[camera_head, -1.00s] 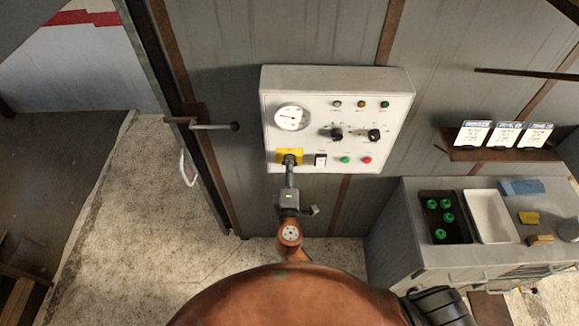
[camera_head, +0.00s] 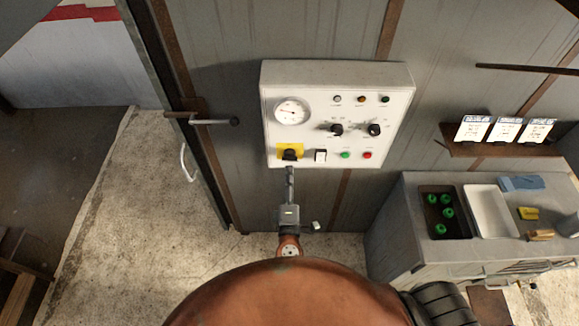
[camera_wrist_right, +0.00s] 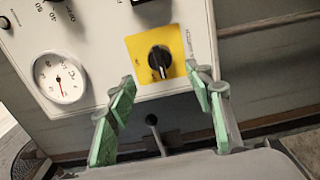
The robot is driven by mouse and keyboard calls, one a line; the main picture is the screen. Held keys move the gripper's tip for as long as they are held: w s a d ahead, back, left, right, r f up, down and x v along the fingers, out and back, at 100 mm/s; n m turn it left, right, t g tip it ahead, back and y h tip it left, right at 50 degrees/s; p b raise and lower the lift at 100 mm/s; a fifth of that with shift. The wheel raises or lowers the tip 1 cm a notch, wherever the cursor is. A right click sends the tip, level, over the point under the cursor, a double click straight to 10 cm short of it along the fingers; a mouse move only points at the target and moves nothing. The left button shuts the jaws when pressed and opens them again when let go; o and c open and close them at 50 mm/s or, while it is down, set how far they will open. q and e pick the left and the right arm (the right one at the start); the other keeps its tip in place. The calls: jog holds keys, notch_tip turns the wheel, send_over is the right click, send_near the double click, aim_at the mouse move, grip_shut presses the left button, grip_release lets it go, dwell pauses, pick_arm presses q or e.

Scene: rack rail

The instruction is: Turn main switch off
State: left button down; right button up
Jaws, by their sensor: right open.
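The main switch is a black rotary knob (camera_wrist_right: 160,58) on a yellow square plate (camera_wrist_right: 146,75) at the lower left of the white control panel (camera_head: 390,110). In the head view the yellow plate (camera_head: 283,149) shows above my right gripper (camera_head: 290,172). In the right wrist view my right gripper (camera_wrist_right: 160,98) is open, its green-padded fingers spread below and to either side of the knob, holding nothing. The fingers look apart from the knob. The knob's white mark points toward the bottom of the wrist view. My left gripper is not in view.
The panel also carries a gauge (camera_head: 292,112), two black knobs, a rocker switch (camera_head: 320,156), green and red buttons and several small lamps. A door handle (camera_head: 215,122) projects to the left. A grey cabinet (camera_head: 400,220) with trays stands at the right.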

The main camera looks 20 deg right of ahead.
jog(key=shift+v, duration=2.4)
notch_tip(320, 180, down, 25)
jog(key=d+g+y+b, duration=0.2)
jog(key=g+b, duration=0.2)
jog(key=b, duration=0.1)
jog(key=s+d+f+m+g+y+b, duration=0.1)
jog(key=s+d+f+m+g+b, duration=0.3)
jog(key=f, duration=1)
jog(key=s+d+f+n+g+b, duration=0.15)
jog(key=s+f, duration=0.35)
jog(key=f, duration=0.9)
jog(key=s+d+f+m+g+b, duration=0.2)
jog(key=s+d+f+m+b, duration=0.1)
jog(key=s+f, duration=0.7)
jog(key=s+d+f+m+g+y+b, duration=0.1)
jog(key=s+d+f+m+g+b, duration=0.1)
jog(key=s+f, duration=0.8)
jog(key=s+d+f+m+g+b, duration=0.3)
jog(key=s+d+f+m, duration=0.3)
jog(key=s+f, duration=0.5)
jog(key=s+d, duration=0.1)
jog(key=s, duration=0.2)
jog(key=shift+d+y+b, duration=0.4)
jog(key=shift+s+d, duration=0.1)
jog(key=shift+s, duration=0.15)
jog(key=shift+c, duration=0.3)
